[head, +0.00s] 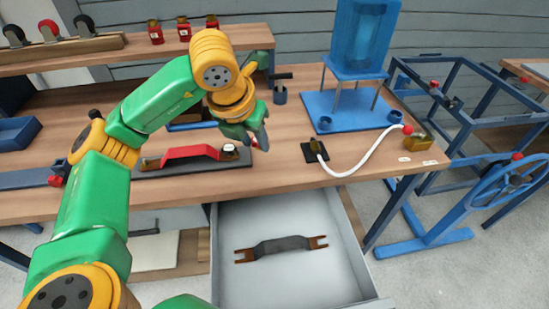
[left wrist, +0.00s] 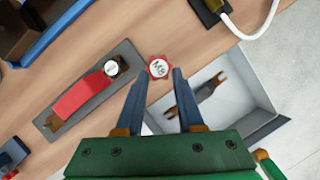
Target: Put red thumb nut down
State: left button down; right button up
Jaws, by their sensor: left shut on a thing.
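The red thumb nut (left wrist: 158,67) shows in the left wrist view as a red knurled disc with a pale marked top. My left gripper (left wrist: 154,78) is shut on it, with the nut at the fingertips. In the head view my left gripper (head: 258,143) is over the front part of the wooden bench, right of a red handle part (head: 190,153) lying on a grey fixture plate. The nut is mostly hidden there by the fingers. I cannot tell whether the nut touches the bench. My right gripper is not in view.
An open drawer (head: 227,279) below the bench edge holds a dark handle with brown ends (head: 281,246). A blue stand (head: 355,107), a small black block with a white hose (head: 348,173) and a brass-coloured block (head: 418,142) are to the right. Bare bench top lies around the gripper.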

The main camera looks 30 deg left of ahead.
pick_arm(q)
send_near(273, 164)
jog(key=shift+w+a+f, duration=0.15)
jog(key=shift+w+f, duration=0.7)
jog(key=shift+f, duration=0.05)
jog(key=x, duration=0.1)
jog(key=p+x, duration=0.1)
jog(key=x, duration=0.1)
jog(key=shift+s+f, duration=0.1)
jog(key=shift+s, duration=0.25)
jog(key=shift+f, duration=0.35)
jog(key=shift+f, duration=0.1)
jog(key=shift+f+b, duration=0.15)
jog(key=shift+b, duration=0.2)
jog(key=c, duration=0.5)
grip_release()
